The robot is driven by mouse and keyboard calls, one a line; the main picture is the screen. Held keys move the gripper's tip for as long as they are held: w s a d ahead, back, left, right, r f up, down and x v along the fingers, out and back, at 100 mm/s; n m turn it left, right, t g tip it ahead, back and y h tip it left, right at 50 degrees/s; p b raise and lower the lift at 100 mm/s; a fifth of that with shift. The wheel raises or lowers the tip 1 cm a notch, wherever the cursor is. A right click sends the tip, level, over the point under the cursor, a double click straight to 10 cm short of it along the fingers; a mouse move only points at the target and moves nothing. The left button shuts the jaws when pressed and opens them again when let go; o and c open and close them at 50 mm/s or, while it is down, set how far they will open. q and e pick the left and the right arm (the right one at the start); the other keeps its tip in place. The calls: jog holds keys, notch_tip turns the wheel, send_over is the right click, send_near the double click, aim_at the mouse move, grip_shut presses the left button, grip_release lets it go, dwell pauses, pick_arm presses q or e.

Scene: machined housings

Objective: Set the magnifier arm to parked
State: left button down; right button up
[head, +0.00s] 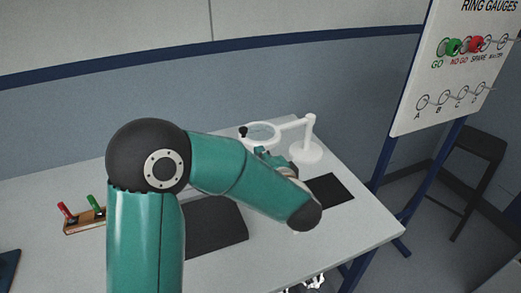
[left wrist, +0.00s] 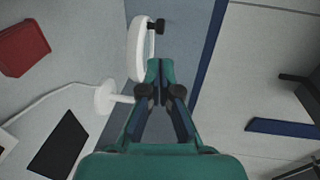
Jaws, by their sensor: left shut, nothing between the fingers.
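The white magnifier (head: 312,129) stands on a round base near the back of the table. Its arm reaches left to a ring lens (head: 262,127) with a black knob (head: 243,131). In the left wrist view the lens ring (left wrist: 134,48) is seen nearly edge-on, with the black knob (left wrist: 157,26) on its right and the base (left wrist: 104,98) below. My left gripper (left wrist: 160,66) is shut and empty, its tips just right of the ring; contact cannot be told. In the head view my left arm partly hides the gripper (head: 262,154).
Dark mats (head: 217,232) and (head: 331,189) lie on the table (head: 365,225). A wooden holder (head: 84,222) with red and green handles stands left. A ring-gauge board (head: 455,75) and stool (head: 478,160) are right. A red bin (left wrist: 22,48) shows in the wrist view.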

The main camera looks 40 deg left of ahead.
aim_at(241, 130)
pick_arm(q)
jog(key=p+x, duration=0.1)
jog(key=x, duration=1)
jog(key=shift+w+a, duration=0.15)
jog(key=shift+a, duration=0.05)
jog(key=shift+a+r+p, duration=0.1)
jog(key=shift+a+p, duration=0.15)
jog(key=shift+p, duration=0.3)
jog(key=a+p, duration=0.2)
jog(key=shift+w+a, duration=0.4)
jog(key=shift+r, duration=0.1)
jog(key=shift+a, duration=0.1)
jog(key=shift+s+r+p, duration=0.1)
jog(key=shift+p, duration=0.2)
